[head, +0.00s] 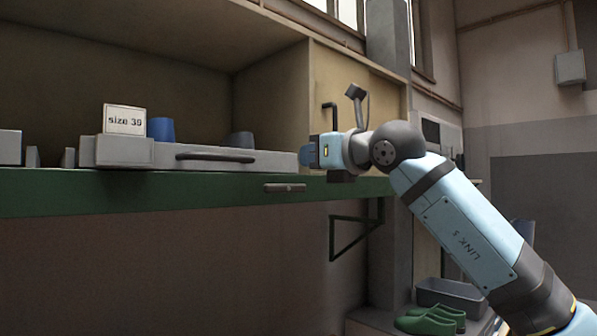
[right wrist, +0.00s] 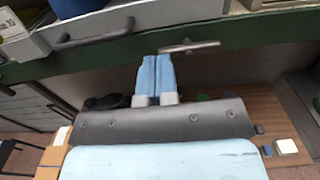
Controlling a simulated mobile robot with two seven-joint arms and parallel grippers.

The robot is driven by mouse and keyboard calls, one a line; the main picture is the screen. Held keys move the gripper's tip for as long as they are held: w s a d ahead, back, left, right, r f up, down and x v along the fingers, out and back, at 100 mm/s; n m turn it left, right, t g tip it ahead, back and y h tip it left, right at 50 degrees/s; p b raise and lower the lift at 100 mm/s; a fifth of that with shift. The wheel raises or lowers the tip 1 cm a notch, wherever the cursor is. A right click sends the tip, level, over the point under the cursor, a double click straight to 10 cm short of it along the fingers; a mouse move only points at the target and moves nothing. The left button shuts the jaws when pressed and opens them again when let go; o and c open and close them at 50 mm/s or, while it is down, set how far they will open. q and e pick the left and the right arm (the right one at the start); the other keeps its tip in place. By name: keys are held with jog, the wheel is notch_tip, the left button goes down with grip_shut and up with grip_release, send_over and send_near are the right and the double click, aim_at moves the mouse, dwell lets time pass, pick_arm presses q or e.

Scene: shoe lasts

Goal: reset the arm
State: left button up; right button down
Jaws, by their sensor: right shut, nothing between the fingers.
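My right arm comes in from the lower right of the head view, bent at its wrist. Its gripper (head: 309,153) is at the right end of the grey tray (head: 222,159), near the green shelf edge. I cannot tell from this view whether it touches the tray. In the right wrist view the two blue fingers (right wrist: 157,68) are together with nothing between them, close to a metal handle (right wrist: 189,47) on the green edge. My left gripper is in neither view.
The tray on the green shelf (head: 120,190) carries a "size 39" card (head: 124,120); a blue object (head: 160,129) and a grey one (head: 240,139) show behind its front. A bracket (head: 333,238) hangs below. Green shoes (head: 430,321) and a grey bin (head: 452,292) sit lower right.

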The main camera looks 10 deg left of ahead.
jog(key=shift+b+v, duration=0.35)
jog(key=shift+v, duration=0.65)
